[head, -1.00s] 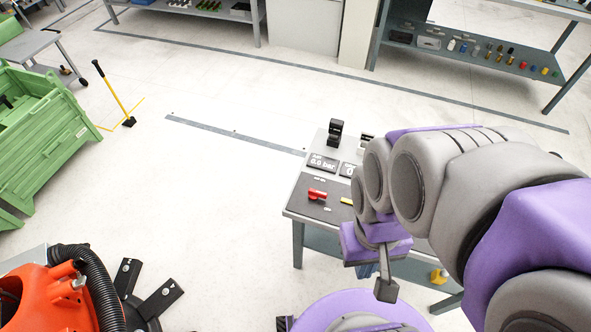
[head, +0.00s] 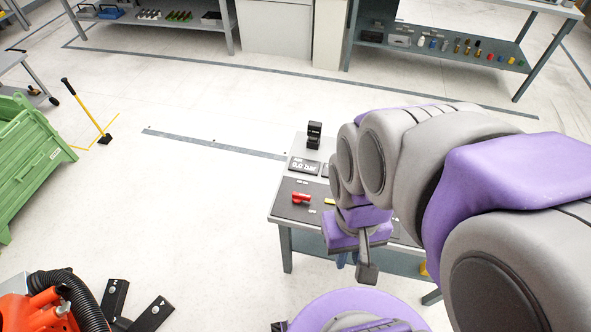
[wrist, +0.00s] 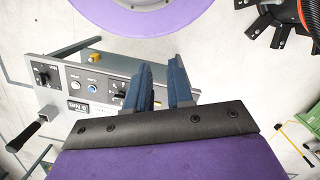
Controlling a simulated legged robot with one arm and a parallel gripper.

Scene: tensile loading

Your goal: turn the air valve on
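A red valve lever (head: 300,198) lies on the dark top panel of a small grey bench (head: 262,213) in the head view, left of my arm. A display behind it (head: 304,166) appears to read 0.0 bar. My gripper (wrist: 163,78) shows in the wrist view with two blue fingers apart and nothing between them. In the head view it hangs at the bench's front edge, right of and nearer than the red lever, partly hidden by my wrist. The red lever does not show in the wrist view.
The wrist view shows a grey panel (wrist: 70,90) with black knobs, buttons and a black handle (wrist: 25,134). A black device (head: 314,135) stands at the bench's back. A green crate (head: 30,160) and an orange machine (head: 35,310) stand left. The floor between is clear.

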